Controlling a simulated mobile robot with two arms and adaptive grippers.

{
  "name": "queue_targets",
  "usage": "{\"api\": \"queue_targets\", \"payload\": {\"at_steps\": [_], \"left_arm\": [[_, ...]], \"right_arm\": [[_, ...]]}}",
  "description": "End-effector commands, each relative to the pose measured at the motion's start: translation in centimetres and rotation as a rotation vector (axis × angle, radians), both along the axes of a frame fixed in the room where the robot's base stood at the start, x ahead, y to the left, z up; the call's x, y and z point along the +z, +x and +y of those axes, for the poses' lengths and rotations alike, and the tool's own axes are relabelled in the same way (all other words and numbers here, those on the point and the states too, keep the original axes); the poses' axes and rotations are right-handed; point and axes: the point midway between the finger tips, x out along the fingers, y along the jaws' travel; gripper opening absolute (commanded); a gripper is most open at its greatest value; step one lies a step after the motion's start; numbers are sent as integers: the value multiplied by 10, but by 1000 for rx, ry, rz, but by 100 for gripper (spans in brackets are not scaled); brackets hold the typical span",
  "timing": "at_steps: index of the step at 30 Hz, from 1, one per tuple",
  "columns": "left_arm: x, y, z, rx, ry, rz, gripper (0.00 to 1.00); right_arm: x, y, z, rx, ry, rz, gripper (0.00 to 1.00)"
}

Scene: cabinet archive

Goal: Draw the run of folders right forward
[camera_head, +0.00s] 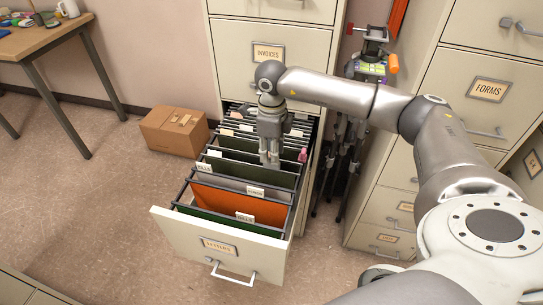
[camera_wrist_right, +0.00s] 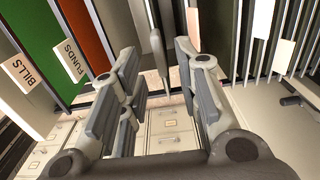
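An open cabinet drawer (camera_head: 185,241) holds a row of hanging folders. At its front are a green folder (camera_head: 232,222) and an orange folder (camera_head: 226,201); dark green folders (camera_head: 245,172) hang behind them, and closely packed folders fill the back. Tabs such as BILLS and FUNDS also show in the right wrist view (camera_wrist_right: 71,60). My right gripper (camera_head: 270,162) points down into the drawer over the middle of the row, its tips among the folder tops. In the right wrist view its fingers (camera_wrist_right: 158,62) stand apart, with a thin folder edge visible between or beyond them; contact is unclear. My left gripper is out of view.
A cardboard box (camera_head: 174,132) lies on the floor left of the drawer. A desk (camera_head: 45,37) stands at the upper left. A dark stand (camera_head: 372,68) and another cabinet (camera_head: 483,83) are close on the right.

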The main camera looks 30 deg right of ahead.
Motion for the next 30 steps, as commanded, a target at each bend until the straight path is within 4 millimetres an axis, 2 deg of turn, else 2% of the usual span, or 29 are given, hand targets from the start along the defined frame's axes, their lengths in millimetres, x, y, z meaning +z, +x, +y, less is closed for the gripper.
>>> {"api": "queue_targets", "payload": {"at_steps": [3, 6, 17, 24, 30], "left_arm": [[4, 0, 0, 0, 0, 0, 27], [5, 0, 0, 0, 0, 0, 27], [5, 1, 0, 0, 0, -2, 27], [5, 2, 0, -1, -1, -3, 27], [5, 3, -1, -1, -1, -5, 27]], "right_arm": [[-18, -1, 1, 0, 2, 3, 30], [-27, 0, 1, 1, 2, 1, 30], [-34, 0, 0, 1, 1, 0, 30], [-34, 0, 0, 1, 1, 0, 2], [-33, 0, 1, 1, 2, -1, 0]]}}
